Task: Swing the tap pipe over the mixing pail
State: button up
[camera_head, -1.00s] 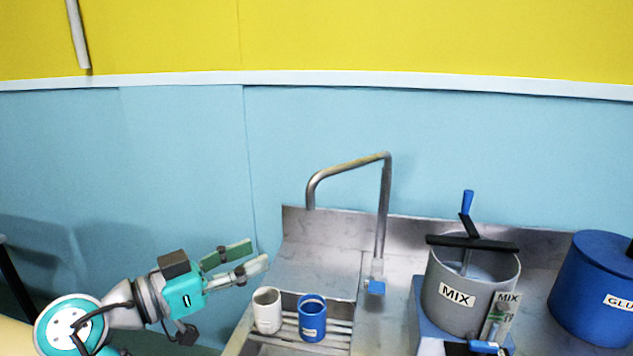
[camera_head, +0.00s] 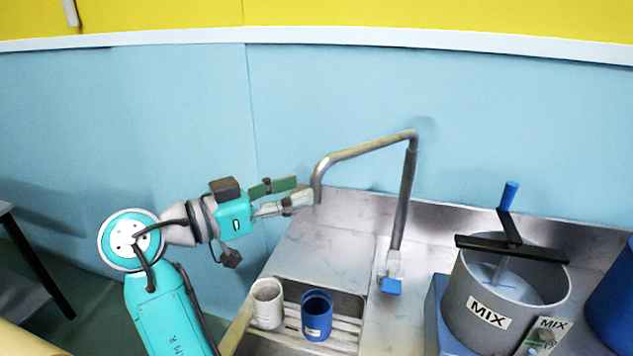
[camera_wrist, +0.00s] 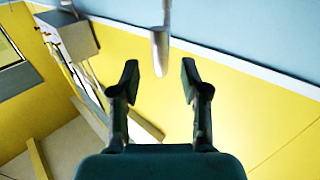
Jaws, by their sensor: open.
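The tap pipe (camera_head: 365,149) is a grey metal tube that rises behind the sink, bends left and ends in a short downward spout. A blue tap handle (camera_head: 391,287) sits at its foot. The mixing pail (camera_head: 535,316) is grey, marked MIX, and stands to the right of the pipe; the spout points away from it, to the left. My gripper (camera_head: 303,190) is open, with its fingertips close to the spout. In the wrist view the spout (camera_wrist: 160,50) shows ahead, between the open fingers (camera_wrist: 160,80); contact cannot be told.
A white cup (camera_head: 267,304) and a blue cup (camera_head: 317,316) stand on the slatted rack below the spout. A stirrer with a black crossbar (camera_head: 512,249) and blue handle rises from the pail. A blue drum (camera_head: 612,305) stands at the right edge.

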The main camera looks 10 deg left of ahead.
aim_at(311, 186)
jog(key=shift+x, duration=2.4)
grip_shut()
